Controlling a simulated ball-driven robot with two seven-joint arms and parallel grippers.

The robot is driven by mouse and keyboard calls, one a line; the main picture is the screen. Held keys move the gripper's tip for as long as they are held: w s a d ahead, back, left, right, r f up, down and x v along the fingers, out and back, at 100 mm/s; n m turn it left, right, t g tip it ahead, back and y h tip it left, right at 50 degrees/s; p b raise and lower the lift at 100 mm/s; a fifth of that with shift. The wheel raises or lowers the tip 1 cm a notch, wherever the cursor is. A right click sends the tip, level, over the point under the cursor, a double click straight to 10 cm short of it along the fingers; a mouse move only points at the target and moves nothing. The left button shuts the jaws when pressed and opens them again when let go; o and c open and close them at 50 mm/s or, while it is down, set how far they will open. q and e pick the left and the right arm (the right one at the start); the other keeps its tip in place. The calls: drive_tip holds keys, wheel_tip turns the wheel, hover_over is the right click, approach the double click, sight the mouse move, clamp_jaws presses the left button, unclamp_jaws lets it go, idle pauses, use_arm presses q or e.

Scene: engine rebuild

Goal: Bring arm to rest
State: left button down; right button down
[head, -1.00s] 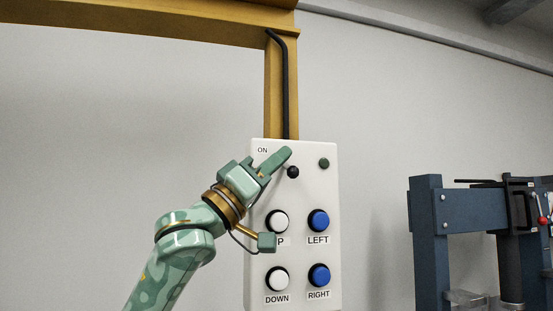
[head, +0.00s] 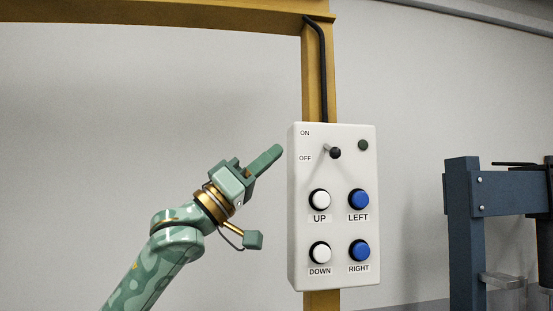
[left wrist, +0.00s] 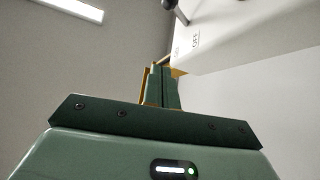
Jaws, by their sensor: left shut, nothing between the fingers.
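My left gripper (head: 268,160) is green and shut, with nothing between its fingers. In the head view it is just left of the white control box (head: 333,270), with a small gap between fingertips and box. The box carries a black-knobbed toggle lever (head: 335,152) by the ON and OFF labels, pointing toward the lower right. In the left wrist view the shut fingers (left wrist: 161,85) point up, and the box's side and face (left wrist: 235,40) show at the upper right. My right gripper is not in view.
The box hangs on a yellow post (head: 315,75) with a black cable (head: 322,70). It has white UP (head: 320,200) and DOWN (head: 320,252) buttons and blue LEFT (head: 358,199) and RIGHT (head: 359,250) buttons. A dark blue frame (head: 465,220) stands at the right. Bare wall lies left of my arm.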

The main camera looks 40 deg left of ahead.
use_arm(q)
drive_tip(key=shift+w, duration=0.2)
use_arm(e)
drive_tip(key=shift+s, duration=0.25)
